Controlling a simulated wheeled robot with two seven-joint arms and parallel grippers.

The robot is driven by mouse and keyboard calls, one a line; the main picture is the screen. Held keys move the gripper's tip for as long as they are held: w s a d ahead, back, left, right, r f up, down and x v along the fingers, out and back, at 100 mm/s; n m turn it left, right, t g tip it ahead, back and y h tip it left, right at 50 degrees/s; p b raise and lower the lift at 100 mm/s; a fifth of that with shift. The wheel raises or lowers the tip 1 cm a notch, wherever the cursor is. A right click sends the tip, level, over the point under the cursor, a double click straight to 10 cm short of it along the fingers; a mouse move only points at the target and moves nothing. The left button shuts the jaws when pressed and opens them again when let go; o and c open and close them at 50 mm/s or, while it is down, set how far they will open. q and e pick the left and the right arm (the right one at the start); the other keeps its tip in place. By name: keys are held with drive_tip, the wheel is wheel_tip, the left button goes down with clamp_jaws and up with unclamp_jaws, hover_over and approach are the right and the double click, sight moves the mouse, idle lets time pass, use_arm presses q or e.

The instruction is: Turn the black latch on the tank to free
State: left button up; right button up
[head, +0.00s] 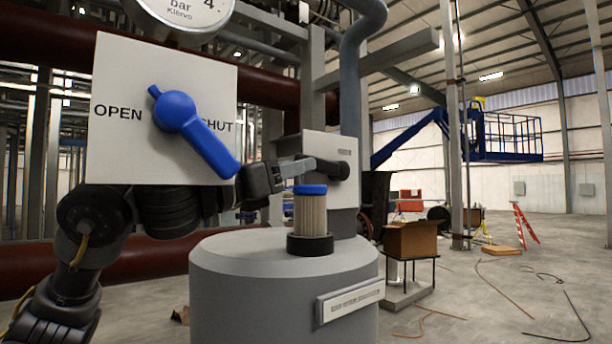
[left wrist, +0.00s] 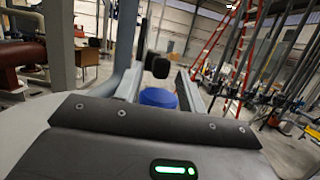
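The black latch (head: 342,171) sticks out from a pale grey panel (head: 318,146) behind the tank (head: 282,285). My left gripper (head: 318,166) reaches across from the left, with its fingertips near the latch. In the left wrist view, the gripper (left wrist: 160,80) has its two fingers apart, and the dark latch (left wrist: 158,66) shows between their tips with a gap on either side. Whether a finger touches it I cannot tell. A pleated filter with a blue cap (head: 310,190) stands upright in a black ring (head: 310,244) on the tank. My right gripper is not in view.
A large white panel marked OPEN and SHUT (head: 125,75) stands above my left arm, its blue handle (head: 195,130) slanting down toward SHUT. A pressure gauge (head: 190,12) is above it. A cardboard box (head: 411,240) on a stand is to the right. The floor further right is mostly open.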

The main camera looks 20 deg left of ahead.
use_arm(q)
drive_tip(key=b+v, duration=0.2)
drive_tip(key=v, duration=0.5)
drive_tip(key=shift+b, duration=0.35)
drive_tip(key=shift+c, duration=0.3)
